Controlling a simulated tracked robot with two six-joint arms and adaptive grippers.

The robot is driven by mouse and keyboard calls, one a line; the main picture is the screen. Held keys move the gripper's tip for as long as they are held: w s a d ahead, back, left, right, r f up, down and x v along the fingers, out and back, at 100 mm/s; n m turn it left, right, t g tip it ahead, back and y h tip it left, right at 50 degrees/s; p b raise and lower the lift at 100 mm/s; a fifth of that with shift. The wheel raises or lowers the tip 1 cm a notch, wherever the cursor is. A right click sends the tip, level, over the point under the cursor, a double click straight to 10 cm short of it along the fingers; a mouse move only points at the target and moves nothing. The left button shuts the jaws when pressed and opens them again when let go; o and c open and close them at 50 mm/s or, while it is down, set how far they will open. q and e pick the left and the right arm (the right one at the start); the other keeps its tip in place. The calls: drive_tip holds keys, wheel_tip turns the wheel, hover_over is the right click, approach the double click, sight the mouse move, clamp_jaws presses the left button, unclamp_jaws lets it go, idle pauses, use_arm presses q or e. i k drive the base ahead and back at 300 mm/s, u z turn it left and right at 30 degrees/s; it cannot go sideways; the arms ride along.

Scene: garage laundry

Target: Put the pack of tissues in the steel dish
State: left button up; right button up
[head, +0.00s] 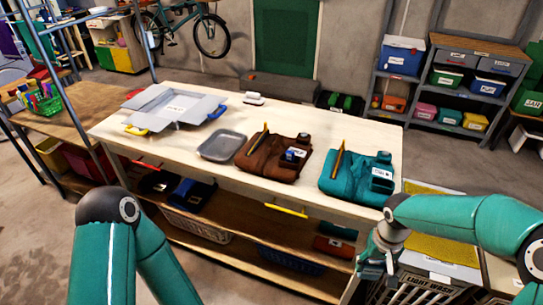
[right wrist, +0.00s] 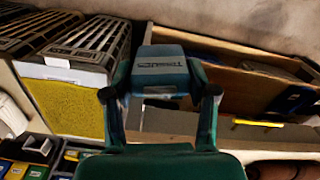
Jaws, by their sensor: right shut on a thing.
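The steel dish (head: 222,146) is a shallow grey tray lying empty on the pale worktable. My right gripper (head: 374,262) hangs low past the table's front right corner, right of and below the dish. In the right wrist view, its fingers (right wrist: 160,92) are shut on a teal block with a dark printed label, the pack of tissues (right wrist: 165,66). I cannot make out the pack in the head view. My left arm shows at the lower left, but its gripper is out of view.
The worktable (head: 160,138) also holds an open grey box (head: 172,108) left of the dish, and a brown bag (head: 272,160) and a teal bag (head: 356,178) right of it. A crate labelled Light Wash (head: 440,285) stands beside the table near my right gripper.

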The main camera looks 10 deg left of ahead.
sight(222, 147)
drive_tip(key=z, duration=0.05)
drive_tip(key=k, duration=0.4)
drive_tip(key=u, duration=0.5)
drive_tip(key=i, duration=0.85)
drive_tip(key=u, duration=0.75)
